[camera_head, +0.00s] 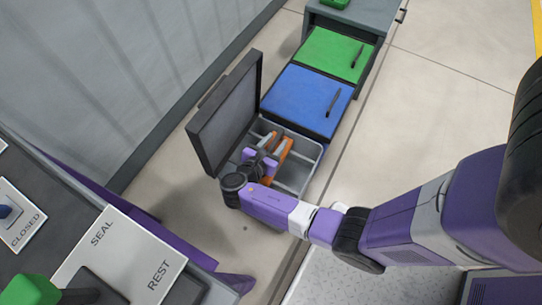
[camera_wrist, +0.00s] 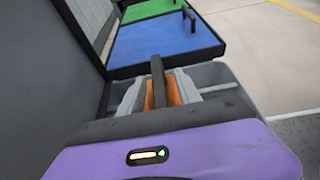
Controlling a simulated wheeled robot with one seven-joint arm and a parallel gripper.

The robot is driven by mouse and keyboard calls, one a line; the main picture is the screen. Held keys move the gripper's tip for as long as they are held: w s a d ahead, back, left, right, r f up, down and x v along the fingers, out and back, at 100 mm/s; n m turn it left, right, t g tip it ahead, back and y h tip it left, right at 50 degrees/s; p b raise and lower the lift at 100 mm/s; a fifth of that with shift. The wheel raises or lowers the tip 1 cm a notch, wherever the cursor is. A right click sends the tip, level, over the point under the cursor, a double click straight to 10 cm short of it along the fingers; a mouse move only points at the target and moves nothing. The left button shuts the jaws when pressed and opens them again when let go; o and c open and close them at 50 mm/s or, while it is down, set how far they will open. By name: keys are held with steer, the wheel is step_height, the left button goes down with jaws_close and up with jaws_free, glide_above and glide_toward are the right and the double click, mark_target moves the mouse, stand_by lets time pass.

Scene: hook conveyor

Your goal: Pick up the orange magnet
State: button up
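The orange magnet (camera_head: 284,152) is an orange block in the grey compartment tray (camera_head: 305,154) of an open case. In the wrist view the orange block (camera_wrist: 173,92) shows partly behind a dark upright finger. My gripper (camera_head: 270,143) is over the tray, its dark fingers reaching in at the left side of the orange block. In the wrist view my gripper (camera_wrist: 157,78) has its purple body in the foreground, hiding the lower part of the tray. Whether the fingers touch the block, and how far apart they are, I cannot tell.
The case's dark lid (camera_head: 225,112) stands open at the left of the tray. A blue panel (camera_head: 306,98) and a green panel (camera_head: 335,53), each with a dark handle, lie behind it. A white SEAL/REST board (camera_head: 122,262) is at lower left. The floor at right is clear.

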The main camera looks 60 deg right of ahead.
jaws_close()
stand_by(1.2)
steer(key=shift+w+r, duration=0.1)
steer(key=shift+r, duration=0.05)
